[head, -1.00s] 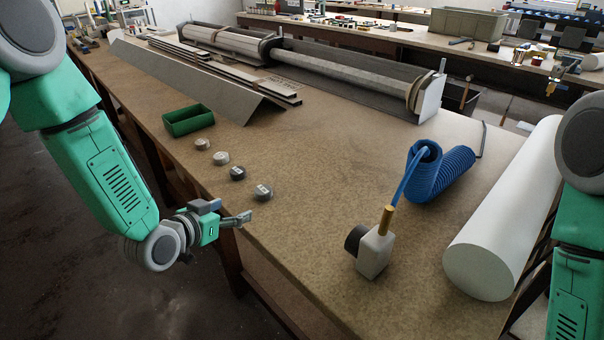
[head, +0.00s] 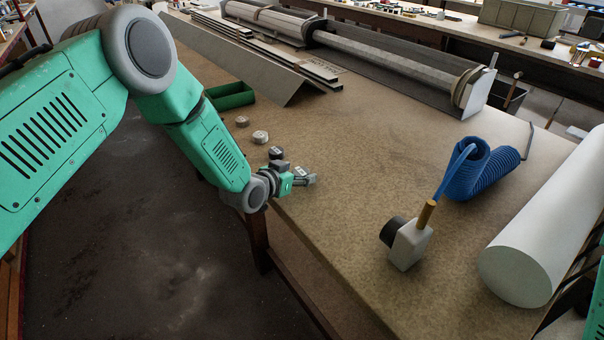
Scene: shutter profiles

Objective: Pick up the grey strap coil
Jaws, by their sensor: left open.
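Small round strap coils stand in a row near the bench's left edge. The grey strap coil (head: 299,170) is the one nearest me, largely hidden by my left gripper, with a pale label on top. My left gripper (head: 309,180) is open, with its fingers low beside this coil. I cannot tell whether they touch it or straddle it. A dark coil (head: 276,152) sits just behind the gripper. Two paler coils (head: 260,137) (head: 242,121) stand farther back. My right gripper is out of view.
A green open box (head: 232,98) stands behind the coils, partly hidden by my left arm. A white block with a black knob (head: 408,245), a blue coiled hose (head: 485,172) and a white roll (head: 545,235) are to the right. The bench middle is clear.

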